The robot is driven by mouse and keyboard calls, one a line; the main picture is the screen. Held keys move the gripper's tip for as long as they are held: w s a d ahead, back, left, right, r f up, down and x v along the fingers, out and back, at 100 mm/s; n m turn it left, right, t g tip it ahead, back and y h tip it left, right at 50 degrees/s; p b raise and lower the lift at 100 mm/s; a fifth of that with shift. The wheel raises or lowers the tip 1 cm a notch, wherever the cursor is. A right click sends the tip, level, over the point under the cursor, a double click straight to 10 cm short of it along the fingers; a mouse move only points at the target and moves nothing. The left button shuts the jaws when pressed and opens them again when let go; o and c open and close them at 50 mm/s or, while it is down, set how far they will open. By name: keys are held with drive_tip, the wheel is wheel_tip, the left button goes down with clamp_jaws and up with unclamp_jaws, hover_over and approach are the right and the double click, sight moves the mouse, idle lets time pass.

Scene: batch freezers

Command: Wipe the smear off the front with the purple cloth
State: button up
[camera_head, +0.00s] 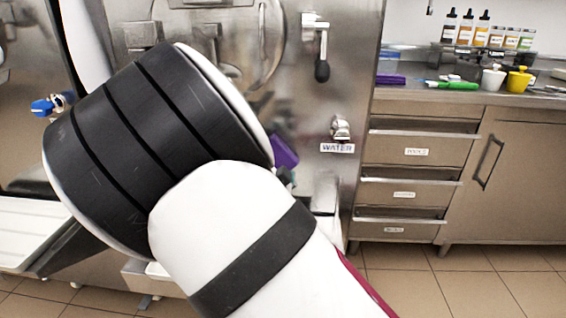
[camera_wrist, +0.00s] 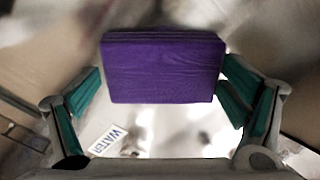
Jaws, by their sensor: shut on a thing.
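The purple cloth (camera_wrist: 163,68) is a folded block between the teal-padded fingers of my gripper (camera_wrist: 160,95) in the wrist view. My gripper is shut on it. In the head view only a corner of the cloth (camera_head: 285,151) shows past my arm, close to the steel freezer front (camera_head: 345,85). I cannot tell whether it touches that front. My arm hides most of the gripper and part of the front. No smear can be made out clearly; dull, blurred patches show on the steel around the cloth.
A WATER label (camera_head: 337,148) sits under a small tap (camera_head: 340,127) right of the cloth. A black-knobbed lever (camera_head: 321,68) sticks out above. At right, a counter (camera_head: 480,93) holds bottles (camera_head: 466,27), cups and another purple item (camera_head: 390,80). The floor at right is clear.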

drive_tip(key=shift+a, duration=1.9)
drive_tip(key=s, duration=0.6)
drive_tip(key=shift+b, duration=0.45)
drive_tip(key=shift+s+a, duration=0.1)
drive_tip(key=s, duration=0.2)
drive_tip(key=shift+s, duration=0.4)
